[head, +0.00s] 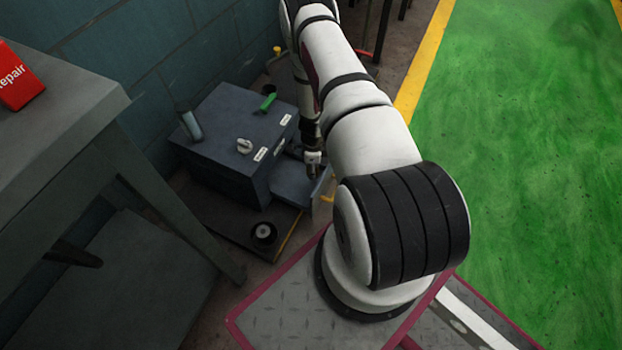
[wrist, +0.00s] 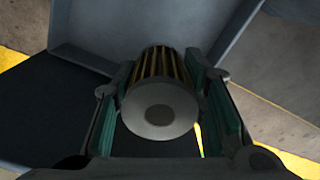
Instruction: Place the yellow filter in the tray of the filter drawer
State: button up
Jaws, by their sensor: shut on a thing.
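The yellow filter (wrist: 162,100), a pleated cylinder with a grey round end cap, is between my gripper's green-padded fingers (wrist: 166,82) in the wrist view. My gripper is shut on it. The filter drawer's tray (head: 290,187) sticks out from the lower right of a dark blue-grey cabinet (head: 222,150) in the head view. My gripper (head: 314,172) is at the tray, near its right end. In the wrist view the grey tray (wrist: 105,22) shows beyond the filter. I cannot tell whether the filter touches the tray. The filter is not discernible in the head view.
A green-handled part (head: 268,100), a pale knob (head: 244,146) and a grey cylinder (head: 191,125) are on the cabinet top. A dark round part (head: 263,233) is on the low base in front. A grey table (head: 70,120) stands left; open green floor (head: 530,150) lies right.

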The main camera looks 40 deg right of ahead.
jog(key=shift+f+b, duration=0.95)
jog(key=shift+f, duration=1.55)
jog(key=shift+f, duration=0.1)
jog(key=o, duration=1.2)
